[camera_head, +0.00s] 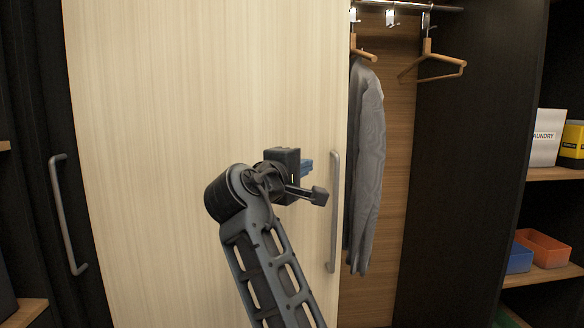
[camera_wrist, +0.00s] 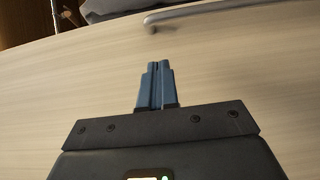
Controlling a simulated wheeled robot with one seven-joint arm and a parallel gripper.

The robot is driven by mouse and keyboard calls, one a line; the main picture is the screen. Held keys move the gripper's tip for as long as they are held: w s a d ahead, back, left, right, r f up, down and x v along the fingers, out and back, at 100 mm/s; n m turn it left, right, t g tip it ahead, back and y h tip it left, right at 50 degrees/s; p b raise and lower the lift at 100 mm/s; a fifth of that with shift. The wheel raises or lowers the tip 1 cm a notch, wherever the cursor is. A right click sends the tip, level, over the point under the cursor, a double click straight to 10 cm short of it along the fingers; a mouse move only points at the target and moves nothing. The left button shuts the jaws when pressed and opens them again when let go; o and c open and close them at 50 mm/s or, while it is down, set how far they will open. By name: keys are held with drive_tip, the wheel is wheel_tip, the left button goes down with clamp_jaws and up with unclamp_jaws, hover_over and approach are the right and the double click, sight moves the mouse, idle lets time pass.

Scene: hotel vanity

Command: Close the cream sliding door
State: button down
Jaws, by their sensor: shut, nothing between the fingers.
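The cream sliding door (camera_head: 150,130) stands in the middle of the head view, with pale wood grain. Its grey vertical handle (camera_head: 334,212) is near its right edge. To the right of that edge the wardrobe is open. My gripper (camera_head: 308,167) is in front of the door, a little left of the handle's upper end, its blue fingers pointing right. In the wrist view the fingers (camera_wrist: 156,86) are shut together and empty. The door surface (camera_wrist: 60,90) fills most of that view, and the handle (camera_wrist: 215,12) lies beyond the fingertips, apart from them.
In the opening a grey garment (camera_head: 366,165) hangs beside an empty wooden hanger (camera_head: 432,62). A dark panel (camera_head: 470,150) stands right of the opening. Shelves at far right hold boxes and an orange bin (camera_head: 543,248). A dark door with a grey handle (camera_head: 66,215) is at left.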

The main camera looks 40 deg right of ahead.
sight(325, 164)
drive_tip(key=shift+s+d+p, duration=0.2)
drive_tip(key=shift+d+p, duration=0.15)
drive_tip(key=shift+d, duration=1.15)
drive_tip(key=shift+s+d+p, duration=0.15)
drive_tip(key=shift+d+p, duration=0.15)
drive_tip(key=shift+d, duration=1.15)
